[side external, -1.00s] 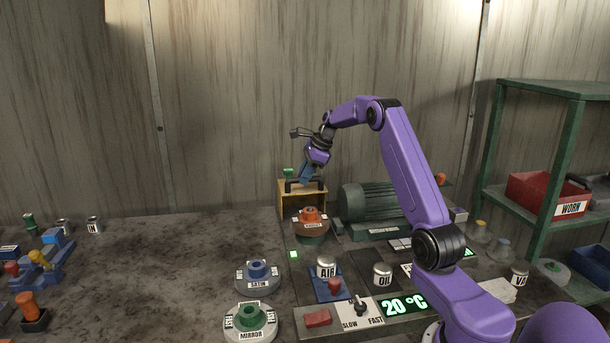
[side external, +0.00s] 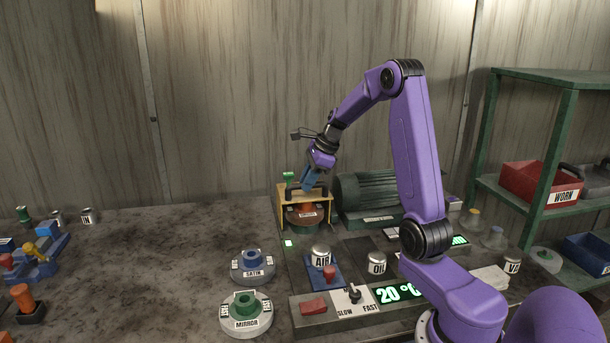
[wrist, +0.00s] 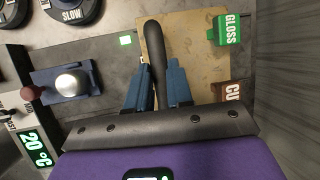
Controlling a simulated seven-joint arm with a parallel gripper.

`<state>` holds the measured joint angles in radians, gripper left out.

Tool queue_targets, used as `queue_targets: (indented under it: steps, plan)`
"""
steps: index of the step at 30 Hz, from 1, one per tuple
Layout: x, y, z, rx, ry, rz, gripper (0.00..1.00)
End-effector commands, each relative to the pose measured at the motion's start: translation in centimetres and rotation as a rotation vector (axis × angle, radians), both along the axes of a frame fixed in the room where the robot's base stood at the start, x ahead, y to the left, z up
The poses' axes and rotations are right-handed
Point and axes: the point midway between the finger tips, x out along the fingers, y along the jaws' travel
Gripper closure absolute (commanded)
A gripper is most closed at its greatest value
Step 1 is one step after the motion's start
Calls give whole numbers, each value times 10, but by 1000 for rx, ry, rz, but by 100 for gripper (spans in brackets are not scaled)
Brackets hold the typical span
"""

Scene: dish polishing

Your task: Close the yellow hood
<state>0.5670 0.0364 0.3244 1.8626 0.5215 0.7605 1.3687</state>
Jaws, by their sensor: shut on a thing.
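The yellow hood (side external: 283,196) stands at the back of the machine, left of the green motor. It has a dark bar handle (side external: 293,194) at its front, above an orange-hubbed wheel (side external: 305,216). The wheel still shows below the handle. My gripper (side external: 308,184) is shut on the handle from above. In the wrist view the blue fingers (wrist: 157,85) sit on both sides of the handle (wrist: 152,40), with the hood's flat yellow panel (wrist: 195,45) under them. The far part of the hood is partly hidden by my gripper.
The green motor (side external: 372,198) stands close right of the hood. A green GLOSS block (wrist: 225,30) is by the hood's edge. The tabletop (side external: 150,260) to the left is largely bare.

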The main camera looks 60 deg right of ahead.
Motion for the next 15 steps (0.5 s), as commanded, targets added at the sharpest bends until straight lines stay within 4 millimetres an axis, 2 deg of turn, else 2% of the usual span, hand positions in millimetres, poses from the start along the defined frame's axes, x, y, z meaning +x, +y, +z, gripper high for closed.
queue_targets:
  steps: [6,7,9,15]
  plan:
    - [-1,3,2,-3,-6,0,100]
    - [-1,3,2,-3,-6,0,69]
    - [-2,3,2,-3,-6,0,54]
    - [-2,2,1,-2,-3,0,54]
